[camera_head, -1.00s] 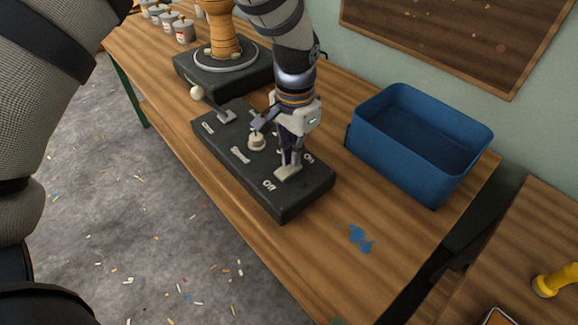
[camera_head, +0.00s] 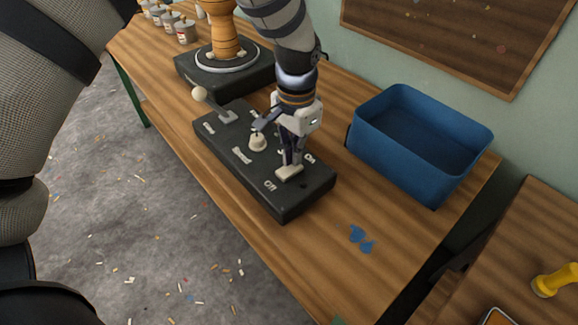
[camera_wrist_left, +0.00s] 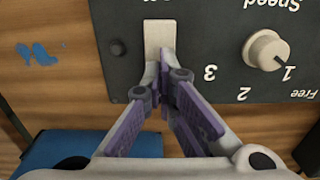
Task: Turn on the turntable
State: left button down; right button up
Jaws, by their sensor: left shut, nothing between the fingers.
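The turntable (camera_head: 190,75) is a dark box with a round plate at the back of the wooden table, and an orange-brown goblet drum (camera_head: 224,35) stands on it. In front is its black control panel (camera_head: 235,180), with a lever with a pale ball (camera_head: 199,93), a speed knob (camera_head: 257,143) and a pale on/off switch (camera_head: 289,173). My left gripper (camera_head: 291,160) is shut and empty, with its fingertips at the switch. In the left wrist view the tips (camera_wrist_left: 163,72) are at the near end of the pale switch (camera_wrist_left: 159,36); contact is unclear. My right gripper is out of view.
A blue bin (camera_head: 420,145) stands on the table right of the panel. Blue paint spots (camera_head: 361,239) mark the bare tabletop near it. Small grey pots (camera_head: 185,32) line the back left. A second table with a yellow object (camera_head: 555,280) is at the right.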

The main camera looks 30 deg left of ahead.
pick_arm(q)
notch_tip(320, 180, up, 6)
jog(key=shift+r+p, duration=0.1)
jog(key=shift+p, duration=0.8)
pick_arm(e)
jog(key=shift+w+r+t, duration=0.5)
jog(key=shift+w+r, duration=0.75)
